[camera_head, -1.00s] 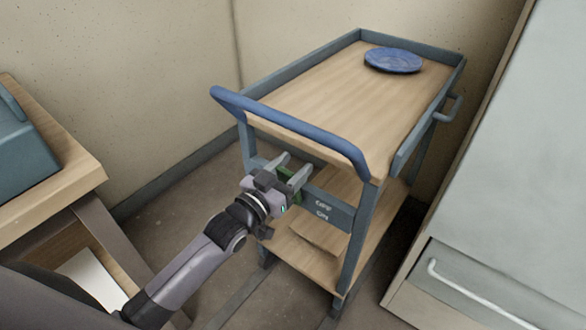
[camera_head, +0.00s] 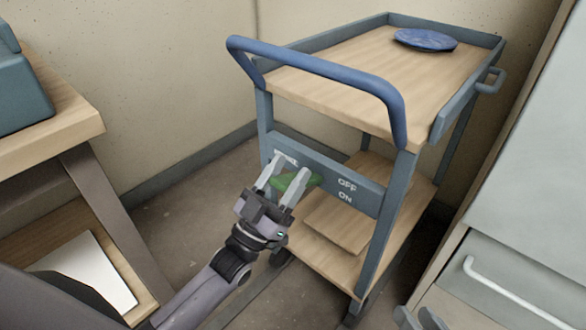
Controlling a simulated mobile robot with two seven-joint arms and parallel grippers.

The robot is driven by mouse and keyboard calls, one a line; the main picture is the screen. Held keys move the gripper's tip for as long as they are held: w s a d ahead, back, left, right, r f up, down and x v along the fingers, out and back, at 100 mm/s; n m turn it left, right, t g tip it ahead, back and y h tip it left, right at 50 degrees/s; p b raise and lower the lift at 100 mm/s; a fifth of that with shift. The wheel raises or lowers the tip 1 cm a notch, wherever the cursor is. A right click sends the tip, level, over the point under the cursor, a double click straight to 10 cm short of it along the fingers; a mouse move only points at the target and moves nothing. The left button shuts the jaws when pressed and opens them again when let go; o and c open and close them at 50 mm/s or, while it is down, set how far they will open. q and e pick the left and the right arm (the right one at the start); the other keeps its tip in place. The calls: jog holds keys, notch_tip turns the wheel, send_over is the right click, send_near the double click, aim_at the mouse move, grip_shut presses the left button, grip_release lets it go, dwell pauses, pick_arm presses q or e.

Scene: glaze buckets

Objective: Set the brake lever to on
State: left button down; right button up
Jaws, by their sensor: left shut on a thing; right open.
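The green brake lever (camera_head: 313,181) is on the blue-grey front panel (camera_head: 366,201) of the cart, under its blue push handle. Its visible end points right, roughly level, towards the OFF label (camera_head: 347,185). The ON label (camera_head: 345,198) is just below that. My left gripper (camera_head: 285,177) is shut on the lever, one finger on each side; the fingers hide part of it. My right gripper (camera_head: 421,318) is open and empty at the bottom edge, well below and right of the lever; only its fingertips show.
The cart's wooden top (camera_head: 340,85) holds a blue plate (camera_head: 426,40). A wooden table (camera_head: 60,125) stands at the left. A grey cabinet with a drawer handle (camera_head: 510,290) closes off the right. Bare floor lies between table and cart.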

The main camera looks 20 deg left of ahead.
aim_at(281, 191)
pick_arm(q)
jog(key=shift+s+a+f, duration=0.15)
jog(key=shift+s+f, duration=0.2)
jog(key=shift+f, duration=0.3)
jog(key=shift+s+a+f, duration=0.1)
jog(key=shift+s+f, duration=0.25)
jog(key=shift+f, duration=0.4)
jog(key=c, duration=0.6)
grip_release()
jog(key=shift+o, duration=0.4)
pick_arm(e)
jog(key=shift+a, duration=0.1)
jog(key=shift+r, duration=0.1)
pick_arm(q)
jog(key=v, duration=0.7)
jog(key=shift+p, duration=0.3)
pick_arm(e)
jog(key=shift+s+d+f, duration=0.15)
jog(key=shift+d+f, duration=0.1)
jog(key=shift+d, duration=0.1)
pick_arm(q)
jog(key=shift+s, duration=0.1)
